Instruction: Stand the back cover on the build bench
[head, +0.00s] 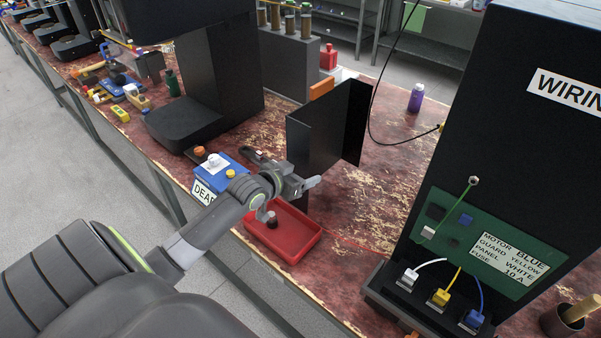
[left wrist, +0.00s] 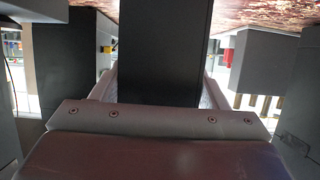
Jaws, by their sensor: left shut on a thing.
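The back cover (head: 318,135) is a dark, folded sheet panel held upright over the bench, behind the red tray. My left gripper (head: 303,187) is shut on its lower near part. In the left wrist view the back cover (left wrist: 160,50) stands between the two fingers (left wrist: 160,95). The build bench (head: 375,205) has a worn red top. The cover's lower edge is partly behind the gripper and tray, so I cannot tell whether it touches the bench. My right gripper is not in view.
The red tray (head: 308,250) holds a small dark part. A blue box (head: 222,172) stands left of the gripper. A dark machine (head: 215,75) is behind it, and the black wiring cabinet (head: 500,110) is at the right. A purple bottle (head: 416,97) stands farther back. Bench between cover and cabinet is mostly clear.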

